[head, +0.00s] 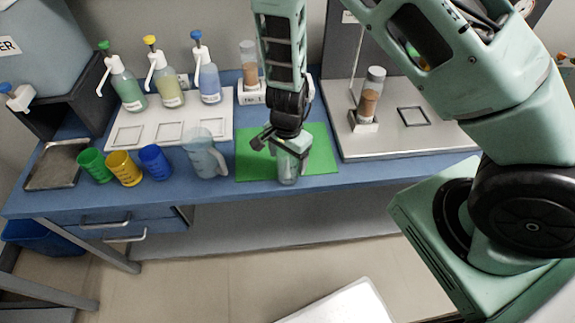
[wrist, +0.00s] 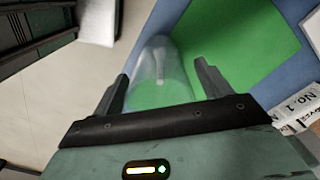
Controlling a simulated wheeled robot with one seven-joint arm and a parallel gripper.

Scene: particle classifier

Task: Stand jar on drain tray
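A clear jar (head: 288,168) is at the front part of the green mat, under my gripper (head: 291,148). In the wrist view the clear jar (wrist: 163,72) lies between the two fingers of my gripper (wrist: 162,80), with green showing through it. The fingers are apart, one on each side of the jar. Whether they press on its wall, and whether its base touches the mat, I cannot tell. A shallow metal tray (head: 40,183), which looks like the drain tray, lies at the left end of the blue bench. It looks empty.
Green (head: 92,164), yellow (head: 125,168) and blue (head: 154,161) cups and a clear pitcher (head: 205,155) stand between tray and mat (head: 318,150). Pump bottles stand behind on a white board (head: 190,128). A steel platform (head: 400,143) with a filled tube (head: 370,95) is right.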

